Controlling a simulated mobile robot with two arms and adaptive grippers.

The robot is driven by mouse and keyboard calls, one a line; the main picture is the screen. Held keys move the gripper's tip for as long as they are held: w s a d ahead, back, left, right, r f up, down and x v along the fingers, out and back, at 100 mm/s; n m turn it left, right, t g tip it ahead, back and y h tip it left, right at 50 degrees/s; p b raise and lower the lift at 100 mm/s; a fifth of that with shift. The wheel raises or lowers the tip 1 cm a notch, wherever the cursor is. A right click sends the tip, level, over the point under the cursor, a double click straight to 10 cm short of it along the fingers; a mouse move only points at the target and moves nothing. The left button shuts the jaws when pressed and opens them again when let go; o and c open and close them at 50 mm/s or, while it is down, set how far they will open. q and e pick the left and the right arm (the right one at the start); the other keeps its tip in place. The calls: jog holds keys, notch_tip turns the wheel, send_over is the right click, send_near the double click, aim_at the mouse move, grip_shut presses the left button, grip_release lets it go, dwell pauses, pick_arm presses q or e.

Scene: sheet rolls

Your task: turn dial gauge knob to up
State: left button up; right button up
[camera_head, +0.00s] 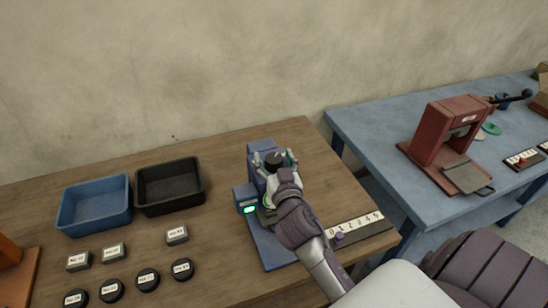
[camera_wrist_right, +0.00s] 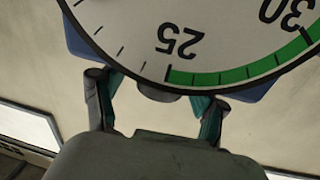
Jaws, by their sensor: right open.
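The dial gauge stands on a blue stand (camera_head: 268,242) on the brown table. Its large white dial face (camera_wrist_right: 135,32), with a green band and the numbers 25 and 30 upside down, fills the top of the right wrist view. My right gripper (camera_head: 274,160) is open at the upper part of the stand. Its fingers are on either side of a dark round part (camera_head: 275,157), perhaps the knob. I cannot tell whether they touch it. In the right wrist view the fingertips pass behind the dial's edge. The knob's direction cannot be made out. My left gripper is not in view.
A blue bin (camera_head: 93,205) and a black bin (camera_head: 169,187) stand at the left. Labelled blocks and black discs lie in front of them. A number strip (camera_head: 357,226) with a purple peg lies at the right. A red press (camera_head: 443,136) stands on the blue table.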

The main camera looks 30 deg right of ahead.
jog(key=c, duration=1.2)
jog(key=shift+o, duration=0.2)
jog(key=shift+y, duration=0.3)
